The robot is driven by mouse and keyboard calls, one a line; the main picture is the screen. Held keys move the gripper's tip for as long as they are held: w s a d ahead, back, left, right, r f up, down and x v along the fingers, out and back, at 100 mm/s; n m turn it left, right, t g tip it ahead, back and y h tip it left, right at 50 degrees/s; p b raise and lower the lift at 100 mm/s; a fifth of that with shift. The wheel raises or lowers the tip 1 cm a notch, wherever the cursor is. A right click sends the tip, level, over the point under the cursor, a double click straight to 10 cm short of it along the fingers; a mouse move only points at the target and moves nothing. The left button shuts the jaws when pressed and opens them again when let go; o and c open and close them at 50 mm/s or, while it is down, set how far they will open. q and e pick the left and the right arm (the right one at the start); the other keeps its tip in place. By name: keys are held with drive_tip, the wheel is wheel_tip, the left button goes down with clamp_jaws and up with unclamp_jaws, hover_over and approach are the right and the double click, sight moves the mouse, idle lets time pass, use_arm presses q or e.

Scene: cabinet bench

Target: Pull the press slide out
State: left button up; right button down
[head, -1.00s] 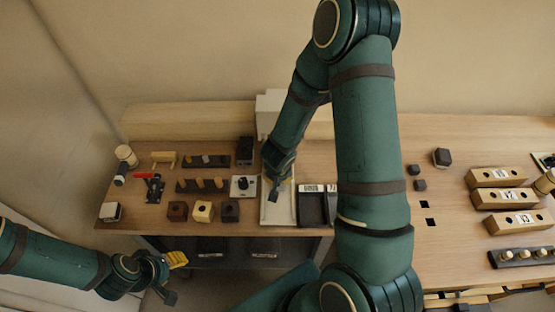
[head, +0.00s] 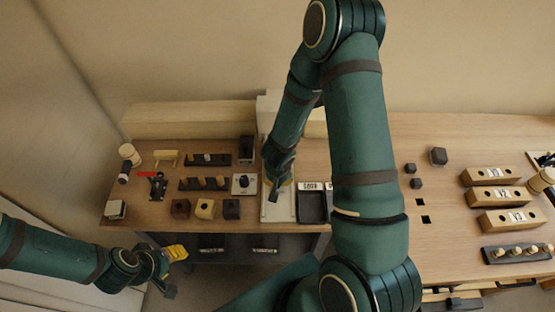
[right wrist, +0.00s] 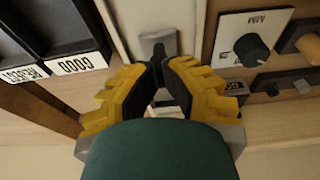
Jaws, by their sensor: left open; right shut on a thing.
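The press (head: 268,108) is a pale, tall block at the back of the bench, with a pale flat bed (head: 277,214) running from it towards the front edge. My right gripper (head: 274,190) is low over this bed and hides much of it. In the right wrist view, its yellow-padded fingers (right wrist: 158,82) are closed on a grey part of the press slide (right wrist: 158,42), which shows between and beyond the fingertips on the pale bed. The exact grip is partly hidden. My left gripper (head: 172,268) is open and empty, in front of the bench at the left.
Black trays, one labelled GOOD (right wrist: 82,64), stand right beside the bed in the head view. A dial plate (head: 244,184) is close on its left. Dark and yellow blocks (head: 205,209) and peg racks lie further left. Labelled wooden blocks (head: 496,197) stand far right.

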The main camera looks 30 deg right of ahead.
drive_tip(key=shift+s+a+g+p, duration=0.4)
drive_tip(key=shift+s+p, duration=0.4)
drive_tip(key=shift+p, duration=0.6)
drive_tip(key=shift+s+a+g+y+p, duration=0.45)
drive_tip(key=shift+s+p, duration=0.25)
drive_tip(key=shift+p, duration=0.25)
drive_tip(key=shift+s+a+f, duration=0.1)
drive_tip(key=shift+s, duration=0.05)
drive_tip(key=shift+s+a+b, duration=0.3)
drive_tip(key=shift+s+a, duration=0.15)
drive_tip(key=shift+s, duration=0.25)
drive_tip(key=shift+s+a+b, duration=0.3)
drive_tip(key=shift+s+a, duration=0.1)
drive_tip(key=shift+s, duration=0.25)
